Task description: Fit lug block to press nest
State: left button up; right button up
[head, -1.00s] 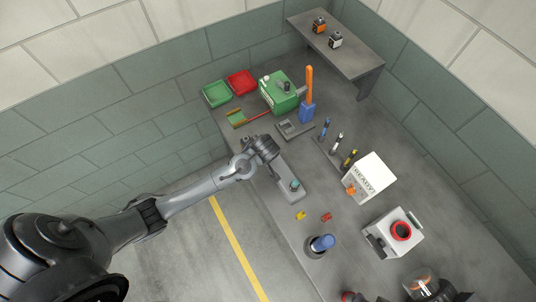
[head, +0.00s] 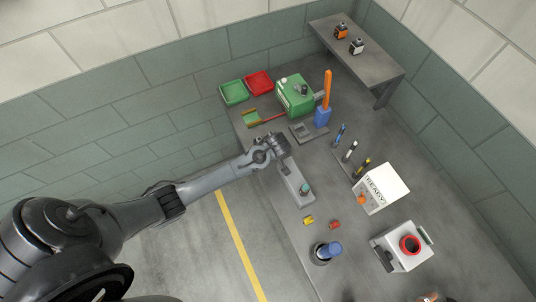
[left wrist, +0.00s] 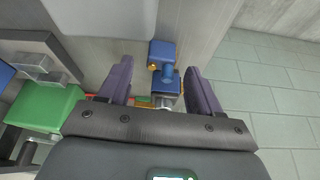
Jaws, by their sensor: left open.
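A green machine (head: 295,95), green tray (head: 234,92), red tray (head: 259,83) and blue stand with orange handle (head: 323,116) are at the back. A white READY box (head: 381,187), a white unit with red ring (head: 410,245) and a blue-topped cylinder (head: 327,252) stand farther right.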

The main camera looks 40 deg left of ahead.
pick_arm(q)
jog(key=shift+x, duration=1.15)
jog(key=shift+c, duration=0.2)
grip_shut()
pick_arm(e)
jog(key=shift+w, duration=0.1)
pick_arm(q)
jog(key=shift+r, duration=0.5)
jog(key=v, duration=0.3)
jog(key=shift+w+a+r+b, duration=0.1)
jog(key=shift+w+r+b, duration=0.15)
jog(key=shift+r+b, duration=0.1)
jog(key=d+r, duration=0.2)
jog(key=d, duration=0.1)
jog(key=s+d+r, duration=0.1)
jog(key=d+r, duration=0.1)
jog(key=d, duration=0.2)
jog(key=d+r+b, duration=0.1)
jog(key=d+r, duration=0.1)
jog(key=d, duration=0.2)
jog(key=shift+s+r, duration=0.25)
jog(key=shift+r, duration=0.05)
pick_arm(e)
jog(key=shift+d+f, duration=0.1)
jog(key=shift+f, duration=0.75)
